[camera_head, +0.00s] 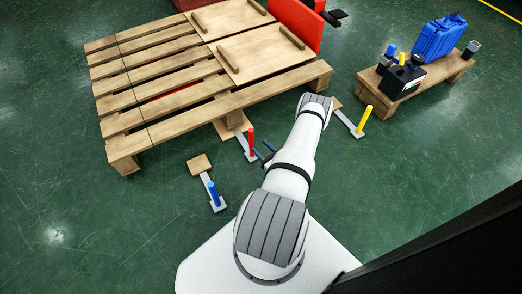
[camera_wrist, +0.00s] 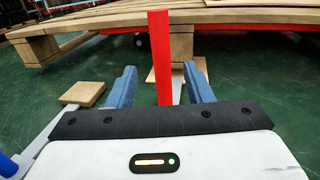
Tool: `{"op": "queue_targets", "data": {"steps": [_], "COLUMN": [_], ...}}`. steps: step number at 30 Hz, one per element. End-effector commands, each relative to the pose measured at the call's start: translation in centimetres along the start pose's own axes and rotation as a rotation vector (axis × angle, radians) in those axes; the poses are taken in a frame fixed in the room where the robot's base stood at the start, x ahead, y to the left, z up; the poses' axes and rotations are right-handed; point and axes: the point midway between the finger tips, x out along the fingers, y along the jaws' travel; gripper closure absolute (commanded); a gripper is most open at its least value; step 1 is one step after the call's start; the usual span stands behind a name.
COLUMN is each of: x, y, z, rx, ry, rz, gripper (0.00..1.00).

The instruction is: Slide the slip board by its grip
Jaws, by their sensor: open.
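A red upright post (camera_wrist: 160,50) stands between the fingers in the wrist view, with a visible gap on each side. Whether it is level with the fingertips or beyond them is hard to tell. In the head view the red post (camera_head: 251,141) rises from a grey strip joined to a wooden block by the pallet's edge. Two thin wooden boards (camera_head: 262,52) with raised wooden bars lie on the pallet (camera_head: 160,137); which is the slip board is not clear.
A blue post (camera_head: 213,193) stands left of my gripper and a yellow post (camera_head: 364,120) right, each on a similar strip. A low bench (camera_head: 402,90) holds a blue case (camera_head: 438,38). A red panel (camera_head: 296,26) stands behind the pallet. Green floor at left is clear.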

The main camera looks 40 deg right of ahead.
Motion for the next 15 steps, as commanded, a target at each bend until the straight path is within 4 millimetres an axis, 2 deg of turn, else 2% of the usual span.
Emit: {"op": "queue_targets", "data": {"steps": [5, 15], "x": [0.8, 5.8], "y": [-0.2, -0.1], "z": [-0.1, -0.2], "rx": [-0.001, -0.001], "ry": [0.000, 0.000], "rz": [-0.002, -0.001], "gripper": [0.54, 0.54]}}
